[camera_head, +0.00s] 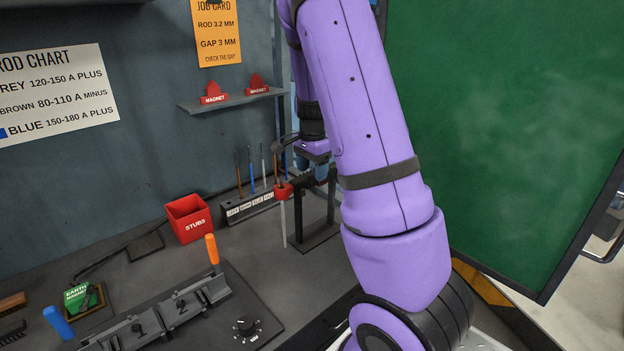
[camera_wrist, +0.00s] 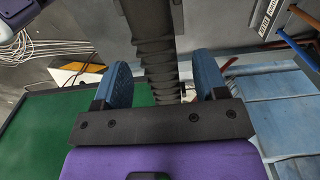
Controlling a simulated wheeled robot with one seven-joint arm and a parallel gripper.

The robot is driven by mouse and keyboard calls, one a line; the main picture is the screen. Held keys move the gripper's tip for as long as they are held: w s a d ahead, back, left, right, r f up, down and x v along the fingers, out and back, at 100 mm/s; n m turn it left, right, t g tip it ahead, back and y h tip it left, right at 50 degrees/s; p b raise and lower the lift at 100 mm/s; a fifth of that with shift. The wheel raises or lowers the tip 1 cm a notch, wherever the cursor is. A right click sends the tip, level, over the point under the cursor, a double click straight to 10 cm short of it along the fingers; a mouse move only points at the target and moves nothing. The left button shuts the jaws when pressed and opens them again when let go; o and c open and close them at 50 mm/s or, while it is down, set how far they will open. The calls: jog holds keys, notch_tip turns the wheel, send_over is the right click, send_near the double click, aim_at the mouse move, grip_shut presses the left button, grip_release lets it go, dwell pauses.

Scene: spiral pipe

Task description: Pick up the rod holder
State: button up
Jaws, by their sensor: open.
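The rod holder has a red head (camera_head: 284,190) with a pale rod hanging down from it and a dark handle behind it, resting at a dark stand (camera_head: 331,215). In the wrist view its black ribbed handle (camera_wrist: 160,62) runs between the two blue fingers of my gripper (camera_wrist: 163,82). The fingers are open, one on each side of the handle, with gaps showing. In the head view my gripper (camera_head: 312,150) is just above the holder, and its fingers are mostly hard to make out.
A rod rack (camera_head: 250,205) with several rods stands left of the holder, and a red stubs box (camera_head: 188,218) is farther left. A shelf (camera_head: 232,100) with red magnets is above. A green screen (camera_head: 490,120) stands at the right. A clamp fixture (camera_head: 165,315) lies in front.

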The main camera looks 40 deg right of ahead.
notch_tip(320, 180, down, 2)
jog(key=c, duration=1)
jog(key=shift+r, duration=0.15)
jog(key=shift+r, duration=1.65)
jog(key=s, duration=0.5)
jog(key=s+a+r, duration=0.1)
jog(key=s, duration=0.4)
jog(key=s+a, duration=0.1)
jog(key=s, duration=0.5)
jog(key=shift+r, duration=0.25)
